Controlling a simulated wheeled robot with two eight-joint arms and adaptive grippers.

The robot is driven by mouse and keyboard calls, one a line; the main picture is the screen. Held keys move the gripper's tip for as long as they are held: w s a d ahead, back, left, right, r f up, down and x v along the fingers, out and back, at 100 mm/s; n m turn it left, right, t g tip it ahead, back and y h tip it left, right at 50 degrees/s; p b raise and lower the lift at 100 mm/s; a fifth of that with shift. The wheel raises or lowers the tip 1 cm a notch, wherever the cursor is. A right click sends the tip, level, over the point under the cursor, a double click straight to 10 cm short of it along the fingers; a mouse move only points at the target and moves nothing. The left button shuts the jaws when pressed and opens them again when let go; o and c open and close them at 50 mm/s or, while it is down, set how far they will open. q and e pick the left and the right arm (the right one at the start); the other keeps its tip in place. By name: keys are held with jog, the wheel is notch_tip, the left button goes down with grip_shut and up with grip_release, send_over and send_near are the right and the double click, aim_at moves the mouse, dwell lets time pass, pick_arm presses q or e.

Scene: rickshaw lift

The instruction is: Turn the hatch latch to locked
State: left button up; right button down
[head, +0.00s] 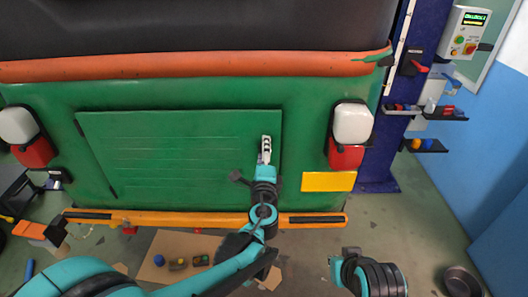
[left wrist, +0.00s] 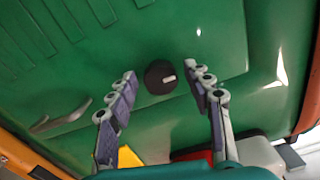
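The latch (left wrist: 160,77) is a round black knob with a short pale mark on the green hatch (head: 150,150); it shows in the left wrist view. In the head view my left gripper and wrist hide it. My left gripper (head: 265,150) reaches up to the right part of the hatch. In the left wrist view the left gripper (left wrist: 160,71) is open, with one finger to each side of the knob. A gap shows between each finger and the knob. Of my right arm only a teal and black part shows at the bottom of the head view; its fingers do not show.
An orange bumper (head: 180,219) runs below the hatch. A yellow plate (head: 328,181) and red-and-white tail lights flank it. A cardboard sheet (head: 165,245) with small parts lies on the floor. A blue post with shelves and a control box (head: 464,32) stands right. A bowl (head: 462,280) sits lower right.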

pick_arm(q)
jog(key=s, duration=1.2)
dwell(0.3)
jog(key=s+a+f+n+g+y+b, duration=0.1)
jog(key=s+a+f+n+g+y, duration=0.15)
jog(key=a+f+n, duration=0.35)
jog(key=s+a+f+n+g+y+b, duration=0.1)
jog(key=a+n+g, duration=0.2)
jog(key=a, duration=0.6)
jog(key=s+a+f+n+g+h, duration=0.1)
jog(key=s+f+n+g, duration=0.1)
jog(key=s+f+n, duration=0.2)
jog(key=s+a+f+n+g+h+b, duration=0.1)
jog(key=s+f+n+g+h, duration=0.1)
jog(key=s+n, duration=0.5)
notch_tip(320, 180, down, 3)
jog(key=shift+s+a+r+g, duration=0.15)
jog(key=shift+s+a+g, duration=0.2)
jog(key=shift+s+g, duration=0.35)
